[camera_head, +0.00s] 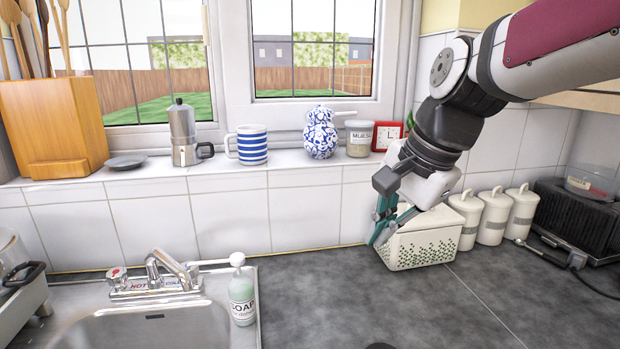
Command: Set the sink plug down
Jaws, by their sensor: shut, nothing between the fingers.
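My gripper (376,241), with teal fingers, is shut and empty. It points down in front of the left end of a white box with green dots (425,247); I cannot tell whether they touch. I cannot identify the sink plug for certain. A flat dark grey disc (127,162) lies on the left of the windowsill and may be it. A dark rounded shape (380,346) is cut off by the bottom edge, too little shown to name. The steel sink (150,329) is at the lower left, its bottom out of view.
A soap bottle (242,298) stands at the sink's right edge, beside the tap (165,272). White canisters (493,215) and a black appliance (583,218) stand right of the box. A moka pot (184,135), mug (252,145) and blue-white jar (320,135) line the sill. The grey counter (350,300) is mostly clear.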

